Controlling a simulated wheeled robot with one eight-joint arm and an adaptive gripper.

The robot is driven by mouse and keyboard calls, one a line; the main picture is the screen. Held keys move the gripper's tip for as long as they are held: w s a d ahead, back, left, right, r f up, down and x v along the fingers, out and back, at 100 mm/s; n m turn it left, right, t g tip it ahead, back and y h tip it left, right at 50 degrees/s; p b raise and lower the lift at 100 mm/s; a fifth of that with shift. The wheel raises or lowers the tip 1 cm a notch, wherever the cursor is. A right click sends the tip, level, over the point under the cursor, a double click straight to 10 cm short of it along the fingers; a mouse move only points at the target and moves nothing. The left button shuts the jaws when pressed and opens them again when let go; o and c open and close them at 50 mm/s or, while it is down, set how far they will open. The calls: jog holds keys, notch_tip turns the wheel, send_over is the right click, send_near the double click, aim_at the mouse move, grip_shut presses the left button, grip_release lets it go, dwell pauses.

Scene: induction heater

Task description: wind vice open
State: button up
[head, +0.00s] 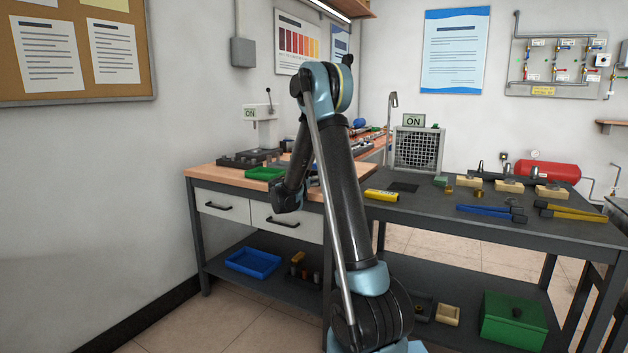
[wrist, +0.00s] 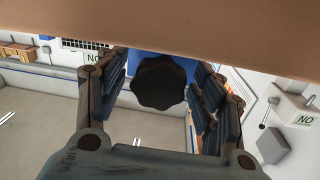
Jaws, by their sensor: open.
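In the wrist view a dark, lobed knob (wrist: 158,82) sits between the two fingers of my gripper (wrist: 160,78). The fingers are spread wide, one on each side of it, with a gap showing on both sides. A blue body (wrist: 172,62), probably the vice, shows behind the knob. Its jaws cannot be made out. In the head view my arm stands in front of the wooden bench and hides the gripper, the knob and most of the vice's place.
A wooden edge (wrist: 160,28) crosses the top of the tilted wrist view, close by. In the head view a green tray (head: 264,174) lies on the wooden bench (head: 212,172). A yellow block (head: 382,195) and blue tongs (head: 490,213) lie on the dark table (head: 425,208).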

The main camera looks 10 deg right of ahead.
jog(key=shift+c, duration=0.2)
jog(key=c, duration=1)
jog(key=shift+n, duration=0.4)
